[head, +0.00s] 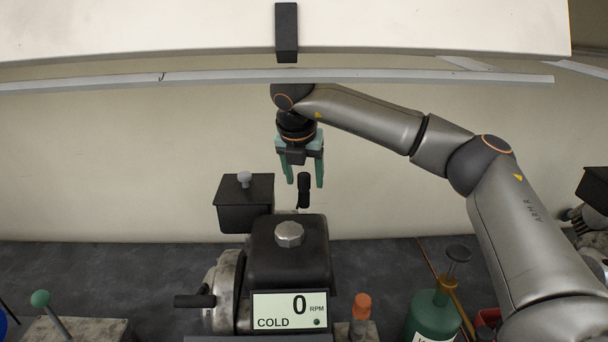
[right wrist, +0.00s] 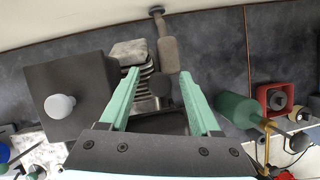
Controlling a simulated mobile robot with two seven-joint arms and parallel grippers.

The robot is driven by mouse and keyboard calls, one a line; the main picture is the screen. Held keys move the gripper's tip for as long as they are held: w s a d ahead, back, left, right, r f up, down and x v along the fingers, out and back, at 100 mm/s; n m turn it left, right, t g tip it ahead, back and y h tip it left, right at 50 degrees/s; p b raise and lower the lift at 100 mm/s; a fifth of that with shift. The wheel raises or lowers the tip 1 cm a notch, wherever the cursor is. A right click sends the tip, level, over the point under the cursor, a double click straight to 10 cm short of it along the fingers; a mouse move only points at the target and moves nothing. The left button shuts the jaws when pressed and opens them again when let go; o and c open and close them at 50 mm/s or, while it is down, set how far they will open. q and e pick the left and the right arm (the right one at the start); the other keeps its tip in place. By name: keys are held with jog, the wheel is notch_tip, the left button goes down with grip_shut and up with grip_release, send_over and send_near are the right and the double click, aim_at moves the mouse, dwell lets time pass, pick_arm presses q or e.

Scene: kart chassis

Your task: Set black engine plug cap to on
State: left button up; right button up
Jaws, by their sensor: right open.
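The black engine plug cap (head: 304,184) stands upright behind the black engine housing (head: 290,258), with its top at fingertip height in the head view. In the right wrist view a dark rounded piece (right wrist: 161,84), which looks like the cap, shows between the two fingers. My right gripper (head: 303,181) is open and points down, its green fingers on either side of the cap in the picture. I cannot tell whether the cap is truly between them in depth. No finger visibly touches it. The engine display (head: 290,311) reads 0 RPM and COLD. My left gripper is not in view.
A black box with a pale knob (head: 245,207) stands close left of the gripper. A green canister (head: 432,316) and an orange-topped piece (head: 362,306) are at right. A pale overhead panel (head: 420,28) and a grey rail (head: 400,76) cross above the arm.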

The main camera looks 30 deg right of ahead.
grip_shut()
dwell(0.5)
dwell(0.9)
